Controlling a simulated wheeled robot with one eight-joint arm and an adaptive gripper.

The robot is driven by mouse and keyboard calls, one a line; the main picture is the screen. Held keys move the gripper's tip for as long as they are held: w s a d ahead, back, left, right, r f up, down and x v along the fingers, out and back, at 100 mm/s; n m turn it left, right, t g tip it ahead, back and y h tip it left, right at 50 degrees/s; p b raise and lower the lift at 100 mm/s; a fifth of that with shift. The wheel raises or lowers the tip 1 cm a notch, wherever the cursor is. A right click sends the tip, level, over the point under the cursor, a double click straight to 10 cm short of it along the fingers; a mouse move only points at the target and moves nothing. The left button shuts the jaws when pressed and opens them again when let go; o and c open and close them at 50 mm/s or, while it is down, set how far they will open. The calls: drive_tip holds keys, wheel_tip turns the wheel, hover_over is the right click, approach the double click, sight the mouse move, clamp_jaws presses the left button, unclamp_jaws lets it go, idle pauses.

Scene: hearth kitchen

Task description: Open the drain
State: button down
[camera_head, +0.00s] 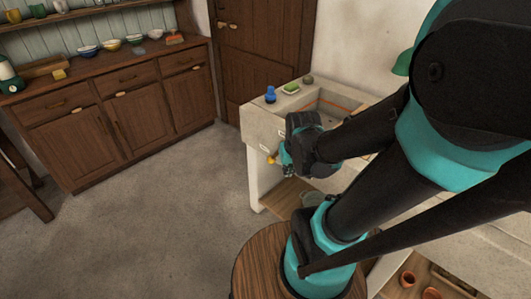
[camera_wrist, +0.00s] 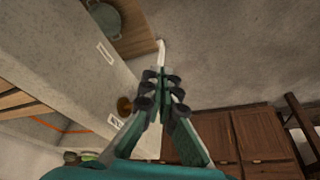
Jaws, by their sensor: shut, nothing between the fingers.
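The pale stone sink (camera_head: 257,133) stands against the wall, with its basin partly hidden behind my arm. A small brass knob (camera_head: 271,159) sticks out from its front face; it also shows in the wrist view (camera_wrist: 124,105), near a small white label (camera_wrist: 115,121). A second label (camera_wrist: 105,53) is farther along that face. My gripper (camera_wrist: 162,82) is shut and empty. It is in front of the sink face, beside the knob, which lies left of the fingers in the wrist view. In the head view my gripper (camera_head: 286,164) is just right of the knob. I see no drain opening.
A blue bottle (camera_head: 270,94), a green sponge-like item (camera_head: 291,88) and a dark round item (camera_head: 308,80) stand on the sink's rim. A bucket (camera_head: 312,199) is under the sink. A wooden cabinet (camera_head: 130,92) lines the far wall. The floor (camera_head: 165,205) between is clear.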

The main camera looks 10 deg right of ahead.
drive_tip(key=w+a+r+n+g, duration=0.1)
drive_tip(key=w+r+n, duration=0.1)
drive_tip(key=w, duration=0.7)
drive_tip(key=n+g, duration=0.1)
drive_tip(key=n, duration=0.2)
approach(277, 154)
drive_tip(key=s+a+r, duration=0.3)
drive_tip(key=a+r, duration=0.1)
drive_tip(key=w+a+f+n+g, duration=0.1)
drive_tip(key=w+a+f+n, duration=0.1)
drive_tip(key=w, duration=0.4)
drive_tip(key=w+a+f+n+g, duration=0.1)
drive_tip(key=w+a+f, duration=0.1)
drive_tip(key=w+f, duration=0.2)
drive_tip(key=shift+w+n+h, duration=0.4)
drive_tip(key=shift+w, duration=1.25)
drive_tip(key=s+d+f, duration=0.1)
drive_tip(key=f, duration=0.4)
drive_tip(key=s+d+f, duration=0.1)
drive_tip(key=d+f, duration=0.1)
drive_tip(key=f, duration=0.3)
drive_tip(key=shift+s+d+f, duration=0.25)
drive_tip(key=shift+s+f, duration=0.1)
drive_tip(key=shift+s, duration=0.05)
